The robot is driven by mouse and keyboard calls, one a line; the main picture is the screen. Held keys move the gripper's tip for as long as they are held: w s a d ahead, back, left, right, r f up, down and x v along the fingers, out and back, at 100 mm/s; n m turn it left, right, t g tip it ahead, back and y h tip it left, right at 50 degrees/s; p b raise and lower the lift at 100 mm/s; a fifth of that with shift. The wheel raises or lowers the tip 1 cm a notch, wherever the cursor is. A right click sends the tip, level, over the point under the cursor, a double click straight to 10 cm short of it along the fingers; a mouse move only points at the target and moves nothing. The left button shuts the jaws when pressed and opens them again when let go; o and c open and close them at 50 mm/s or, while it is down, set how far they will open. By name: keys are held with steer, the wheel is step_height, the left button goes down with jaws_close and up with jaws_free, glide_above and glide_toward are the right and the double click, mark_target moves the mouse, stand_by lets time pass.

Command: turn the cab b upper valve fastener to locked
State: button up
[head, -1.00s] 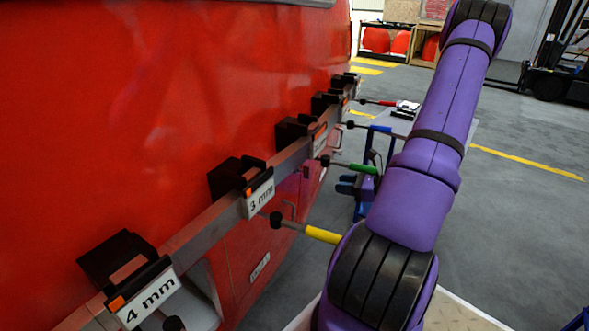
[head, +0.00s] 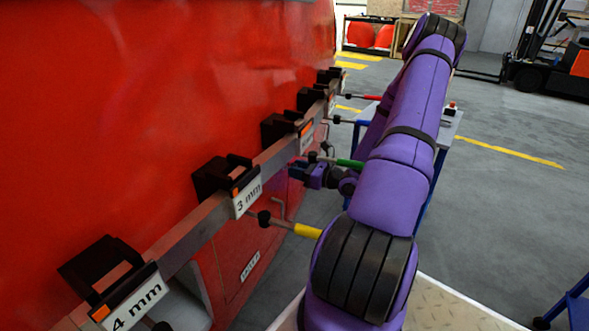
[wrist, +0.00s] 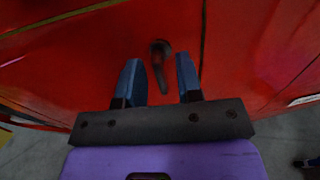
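A dark fastener handle (wrist: 160,66) stands on the red panel in the wrist view. Its round head is at the top and its lever points down, slightly tilted. My gripper (wrist: 158,80) is open, with one blue finger on each side of the lever and visible gaps to both. I cannot tell how deep the fingers reach. In the head view my gripper (head: 298,171) is close to the red side below the rail, partly hidden by my arm. The fastener it faces cannot be made out there. Another curved handle (head: 278,206) shows lower on the red side.
A grey rail (head: 188,240) with black holders and size labels runs along the red cab side (head: 110,120). Colour-handled tools, including a yellow one (head: 307,231), stick out from it close to my arm. A cart (head: 448,128) stands behind my arm. Open floor lies to the right.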

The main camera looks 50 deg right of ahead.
steer(key=shift+w+a, duration=0.2)
steer(key=shift+w, duration=0.35)
jaws_close()
